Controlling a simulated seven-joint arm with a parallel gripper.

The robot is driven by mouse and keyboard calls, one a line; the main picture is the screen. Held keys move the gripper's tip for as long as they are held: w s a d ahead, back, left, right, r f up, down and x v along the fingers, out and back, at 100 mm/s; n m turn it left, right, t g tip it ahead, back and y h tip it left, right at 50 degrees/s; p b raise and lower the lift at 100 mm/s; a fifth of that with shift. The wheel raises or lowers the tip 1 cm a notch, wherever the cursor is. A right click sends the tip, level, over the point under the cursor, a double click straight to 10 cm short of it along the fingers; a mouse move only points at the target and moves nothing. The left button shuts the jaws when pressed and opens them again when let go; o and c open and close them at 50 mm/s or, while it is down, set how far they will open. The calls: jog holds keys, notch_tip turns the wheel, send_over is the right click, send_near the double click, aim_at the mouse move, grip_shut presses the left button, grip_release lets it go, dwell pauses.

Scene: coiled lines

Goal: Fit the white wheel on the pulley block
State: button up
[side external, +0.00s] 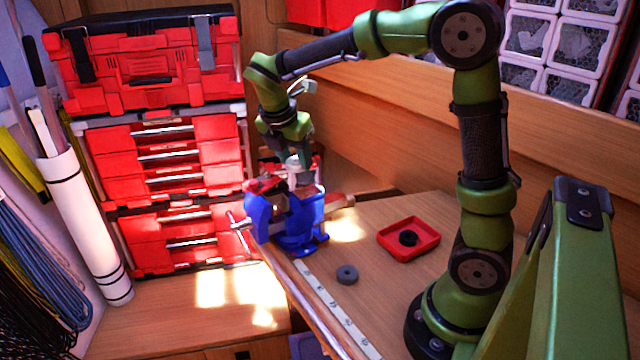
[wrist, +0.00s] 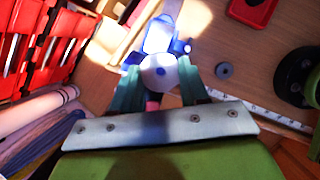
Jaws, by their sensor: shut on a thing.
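The white wheel (wrist: 158,73) is between my gripper's (wrist: 160,82) two fingers in the wrist view, its round face with a centre dot toward the camera. In the side view my gripper (side external: 297,168) points down just above the blue vise (side external: 290,222), with a pale bit of the wheel (side external: 298,180) under it. The vise also shows behind the wheel in the wrist view (wrist: 160,36). The pulley block is not clearly made out; the fingers and wheel cover the top of the vise. I cannot tell whether the wheel touches anything below it.
A grey wheel (side external: 347,274) lies on the wooden bench near a ruler strip (side external: 335,308). A red tray (side external: 425,247) holding a black wheel (side external: 408,238) sits right of the vise. Red toolboxes (side external: 160,150) stand at the left. The bench between vise and tray is clear.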

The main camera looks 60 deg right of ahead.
aim_at(268, 172)
jog(key=w+a+r+n+t, duration=0.1)
jog(key=w+a+r+n, duration=0.2)
jog(key=w+r+n, duration=0.15)
jog(key=shift+m+y, duration=0.3)
jog(key=shift+m, duration=0.05)
jog(key=shift+w+a+f, duration=0.1)
jog(key=shift+f, duration=1.05)
jog(key=shift+w+a+f, duration=0.1)
jog(key=shift+f, duration=1)
jog(key=shift+f+t, duration=0.25)
jog(key=shift+t, duration=0.05)
jog(key=shift+f, duration=0.95)
jog(key=shift+s, duration=0.1)
dwell(2.9)
jog(key=shift+f, duration=0.1)
jog(key=shift+r, duration=0.3)
dwell(0.3)
